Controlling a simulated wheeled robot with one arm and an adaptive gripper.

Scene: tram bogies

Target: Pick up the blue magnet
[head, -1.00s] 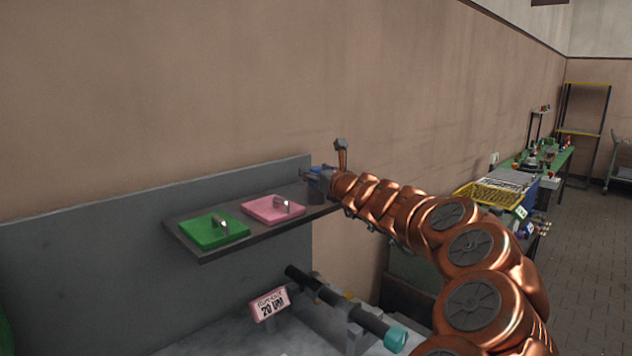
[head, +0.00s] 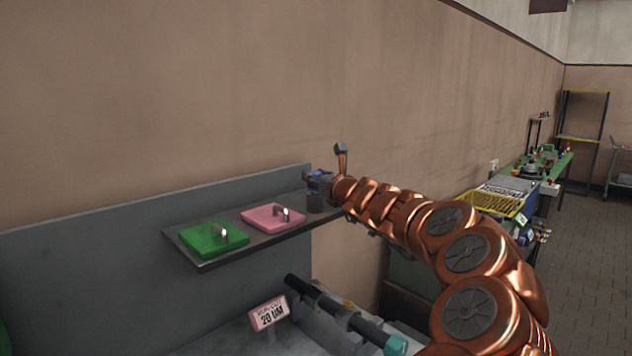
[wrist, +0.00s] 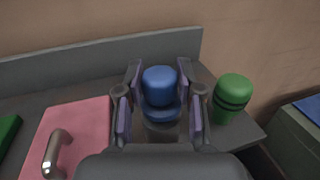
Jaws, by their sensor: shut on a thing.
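The blue magnet (wrist: 160,86) is a rounded blue knob with a wider blue collar, seen between my gripper's fingers in the wrist view. My gripper (wrist: 159,108) is shut on it, one finger on each side. A grey cylinder (wrist: 161,130) shows just below the blue collar; whether it is joined to the magnet I cannot tell. In the head view the blue magnet (head: 316,184) is small and partly hidden by my gripper (head: 319,181), at the right end of the wall shelf (head: 205,264).
A green knob-shaped object (wrist: 232,98) with dark bands stands just right of my gripper. A pink plate (head: 262,215) and a green plate (head: 205,243), each with a metal handle, lie left on the shelf. A dark bar (head: 335,310) lies below. A wall rises behind.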

